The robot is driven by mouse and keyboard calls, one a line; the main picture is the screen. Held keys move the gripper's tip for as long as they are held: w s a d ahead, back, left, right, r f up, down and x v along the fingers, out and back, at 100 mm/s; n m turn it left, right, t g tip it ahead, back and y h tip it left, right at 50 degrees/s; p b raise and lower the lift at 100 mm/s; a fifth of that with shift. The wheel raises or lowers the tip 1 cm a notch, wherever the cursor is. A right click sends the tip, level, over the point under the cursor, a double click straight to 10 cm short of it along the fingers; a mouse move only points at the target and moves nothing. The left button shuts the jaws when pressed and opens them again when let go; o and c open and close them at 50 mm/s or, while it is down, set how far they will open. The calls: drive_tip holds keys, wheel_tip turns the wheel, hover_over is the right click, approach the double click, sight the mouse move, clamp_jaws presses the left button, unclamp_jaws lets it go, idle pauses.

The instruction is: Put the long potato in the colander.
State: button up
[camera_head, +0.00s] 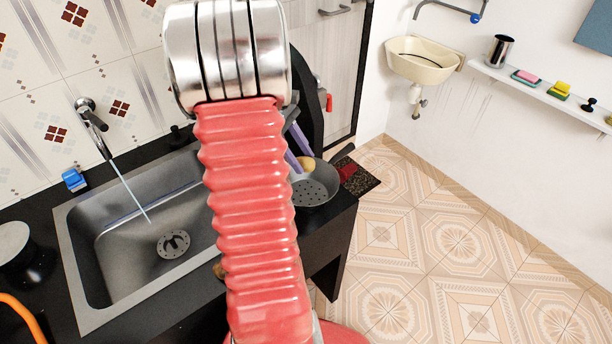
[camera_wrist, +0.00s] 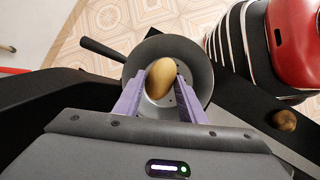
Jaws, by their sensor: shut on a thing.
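My gripper (camera_wrist: 160,88) has purple fingers and is shut on the long potato (camera_wrist: 162,72), a yellow-brown, oval one. In the wrist view they are over the grey colander (camera_wrist: 197,64), whose dark handle points to the upper left. In the head view, the potato (camera_head: 306,164) shows between the purple fingers (camera_head: 302,152) at the colander (camera_head: 318,194), right of the sink. My arm covers part of this view. I cannot tell whether the potato touches the colander's bottom.
Another brown potato (camera_wrist: 284,120) lies on the dark counter at the right in the wrist view. The sink (camera_head: 95,262) with running water is left of my arm. The counter ends just past the colander. The tiled floor (camera_head: 440,240) at the right is clear.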

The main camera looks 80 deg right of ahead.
hover_over(309, 193)
drive_tip(key=w, duration=0.2)
drive_tip(key=shift+w+a+f, duration=0.1)
drive_tip(key=shift+f, duration=1.45)
drive_tip(key=shift+w+f, duration=0.1)
drive_tip(key=shift+f, duration=1.45)
drive_tip(key=shift+f, duration=0.1)
drive_tip(key=shift+f, duration=1.8)
drive_tip(key=o, duration=1)
drive_tip(key=shift+f, duration=0.1)
drive_tip(key=shift+c, duration=0.2)
